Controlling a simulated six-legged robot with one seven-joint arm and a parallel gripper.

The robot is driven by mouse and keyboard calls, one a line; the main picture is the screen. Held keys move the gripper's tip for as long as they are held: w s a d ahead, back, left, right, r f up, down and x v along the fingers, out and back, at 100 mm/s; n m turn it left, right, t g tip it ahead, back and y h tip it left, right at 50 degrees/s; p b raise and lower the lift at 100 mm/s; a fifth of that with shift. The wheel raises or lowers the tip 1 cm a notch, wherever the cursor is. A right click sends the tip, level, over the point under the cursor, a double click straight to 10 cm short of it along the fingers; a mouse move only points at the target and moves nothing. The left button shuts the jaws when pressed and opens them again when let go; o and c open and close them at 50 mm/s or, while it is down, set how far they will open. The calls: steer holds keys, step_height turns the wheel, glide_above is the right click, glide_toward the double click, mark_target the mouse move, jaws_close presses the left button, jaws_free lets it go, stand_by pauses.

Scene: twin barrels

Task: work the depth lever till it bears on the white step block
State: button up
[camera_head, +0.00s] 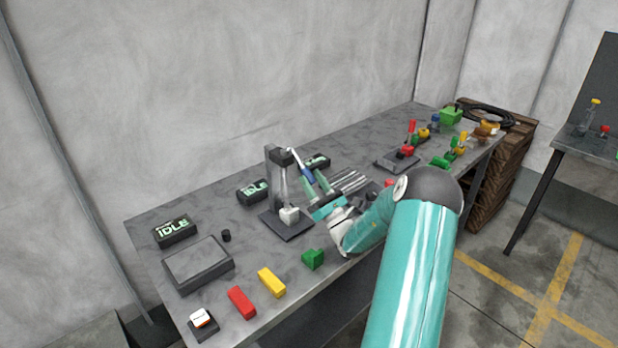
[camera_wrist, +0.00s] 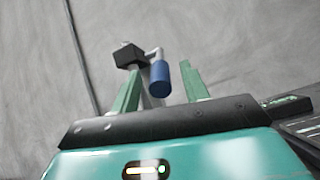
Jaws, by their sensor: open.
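The depth lever (camera_head: 298,160) is a light arm with a blue grip, jutting from the dark head of an upright stand (camera_head: 278,180). It slopes down to the right. The white step block (camera_head: 289,214) sits on the stand's dark base, well below the lever. My gripper (camera_head: 313,179) is open at the blue grip. In the wrist view the blue grip (camera_wrist: 160,78) shows between the two green fingers of my gripper (camera_wrist: 162,72), with a gap on both sides. Whether the grip lies at fingertip depth is unclear.
A green block (camera_head: 313,259), yellow block (camera_head: 271,282) and red block (camera_head: 241,302) lie along the front edge. A grey box (camera_head: 198,264) and dark IDLE displays (camera_head: 174,231) stand left and behind. Another lever fixture (camera_head: 404,155) stands to the right.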

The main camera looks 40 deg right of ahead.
steer(key=s, duration=1.1)
steer(key=shift+d+r, duration=0.15)
steer(key=c, duration=0.5)
steer(key=shift+r+n+y, duration=0.2)
steer(key=shift+n+y, duration=0.1)
steer(key=shift+n, duration=0.6)
steer(key=c, duration=0.4)
steer(key=shift+r+n+g+y, duration=0.3)
steer(key=shift+n+y, duration=0.1)
steer(key=shift+n, duration=0.7)
jaws_close()
steer(key=s+d+r+n+g, duration=0.2)
steer(key=r+n+g, duration=0.15)
steer(key=n, duration=1.35)
steer(key=s+d+r+n+g, duration=0.1)
steer(key=r+n+g, duration=0.3)
steer(key=n, duration=1.3)
steer(key=w+a+f+g, duration=0.1)
steer(key=w+f, duration=0.4)
steer(key=w, duration=0.7)
steer(key=shift+a+f+y, duration=0.3)
steer(key=shift+a+f, duration=0.05)
steer(key=shift+a, duration=0.35)
